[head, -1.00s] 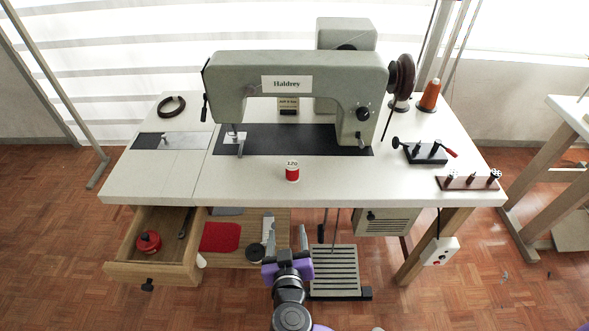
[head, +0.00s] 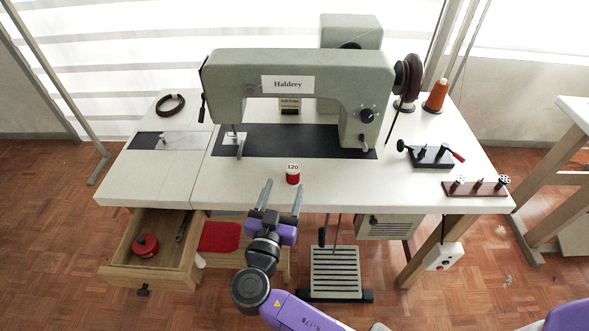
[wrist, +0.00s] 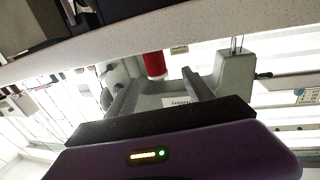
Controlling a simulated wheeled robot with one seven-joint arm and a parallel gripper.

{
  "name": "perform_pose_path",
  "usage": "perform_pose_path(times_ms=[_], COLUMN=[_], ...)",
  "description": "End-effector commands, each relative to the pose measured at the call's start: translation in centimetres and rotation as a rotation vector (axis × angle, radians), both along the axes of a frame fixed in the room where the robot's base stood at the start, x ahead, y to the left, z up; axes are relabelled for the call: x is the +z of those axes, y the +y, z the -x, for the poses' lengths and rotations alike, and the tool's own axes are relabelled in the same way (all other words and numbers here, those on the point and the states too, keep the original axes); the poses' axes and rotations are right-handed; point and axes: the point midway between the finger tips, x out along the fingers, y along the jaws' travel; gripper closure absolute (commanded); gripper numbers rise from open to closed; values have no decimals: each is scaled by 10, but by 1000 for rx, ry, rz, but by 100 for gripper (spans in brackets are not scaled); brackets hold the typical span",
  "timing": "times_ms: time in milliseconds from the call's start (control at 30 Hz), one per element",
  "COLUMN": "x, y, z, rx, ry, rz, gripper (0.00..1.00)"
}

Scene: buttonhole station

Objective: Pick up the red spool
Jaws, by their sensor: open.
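The red spool (head: 293,176), with a white top marked 120, stands upright on the white table top (head: 330,190) near its front edge, in front of the sewing machine. My gripper (head: 281,194) is open and empty just in front of the table edge, its two fingers pointing towards the spool. The spool is beyond the fingertips and apart from them. In the wrist view the red spool (wrist: 155,64) shows past the gap between the fingers of my gripper (wrist: 160,82), close to the table's edge.
The grey sewing machine (head: 295,75) stands behind the spool. An open drawer (head: 150,270) with a round red item (head: 145,245) hangs at the left. A bobbin rack (head: 476,188) and a black winder (head: 430,155) sit at the right. The table around the spool is clear.

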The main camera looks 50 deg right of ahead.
Motion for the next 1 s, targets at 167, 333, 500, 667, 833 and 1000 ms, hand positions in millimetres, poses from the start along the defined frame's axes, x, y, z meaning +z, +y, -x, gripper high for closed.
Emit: perform_pose_path(times_ms=[167,333,500,667,833,1000], x=[2,2,1,-1,-2,-2], y=[-14,-29,-53,-69,-73,-72], z=[-6,-12,-19,-27,-29,-29], rx=[-6,-5,-6,-4,-2,-2], ry=[-3,-2,-2,-2,-3,-3], rz=[3,2,1,1,1,1], gripper=[39,39,39,39,39,47])
